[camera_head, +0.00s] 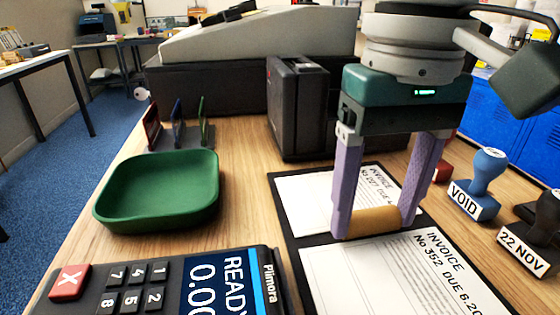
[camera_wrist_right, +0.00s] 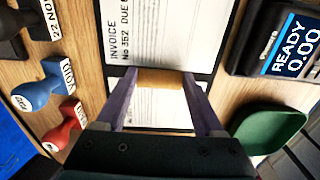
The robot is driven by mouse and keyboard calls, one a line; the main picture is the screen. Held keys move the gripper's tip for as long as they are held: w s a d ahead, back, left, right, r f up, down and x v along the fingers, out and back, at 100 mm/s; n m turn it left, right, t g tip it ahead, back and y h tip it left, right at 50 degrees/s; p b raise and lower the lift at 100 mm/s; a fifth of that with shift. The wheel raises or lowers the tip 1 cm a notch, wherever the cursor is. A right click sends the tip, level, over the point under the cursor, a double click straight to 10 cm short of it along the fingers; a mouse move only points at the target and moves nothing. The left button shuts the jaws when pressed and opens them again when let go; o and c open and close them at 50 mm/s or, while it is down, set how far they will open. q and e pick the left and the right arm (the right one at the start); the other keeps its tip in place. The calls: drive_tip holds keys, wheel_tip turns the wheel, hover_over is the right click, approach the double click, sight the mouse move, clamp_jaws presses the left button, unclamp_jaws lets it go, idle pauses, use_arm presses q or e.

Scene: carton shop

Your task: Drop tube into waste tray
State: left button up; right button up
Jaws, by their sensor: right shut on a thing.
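A tan cardboard tube (camera_head: 372,221) lies sideways between the fingers of my right gripper (camera_head: 370,222), just above or on the invoice sheets. The right gripper is shut on the tube; the tube also shows in the right wrist view (camera_wrist_right: 160,78), between the purple fingertips (camera_wrist_right: 160,82). A green tray (camera_head: 158,192) with rounded corners and a raised rim stands empty on the wooden table, left of the gripper. The tray also shows at the lower right of the wrist view (camera_wrist_right: 272,130). My left gripper is not in view.
A card terminal (camera_head: 190,288) stands in front of the tray. Two invoices (camera_head: 395,275) lie on a black board. A blue VOID stamp (camera_head: 484,175) and other stamps stand at right. A black box (camera_head: 299,108) and a small card rack (camera_head: 180,134) stand behind.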

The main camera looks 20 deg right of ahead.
drive_tip(key=o, duration=0.8)
drive_tip(key=shift+o, duration=0.2)
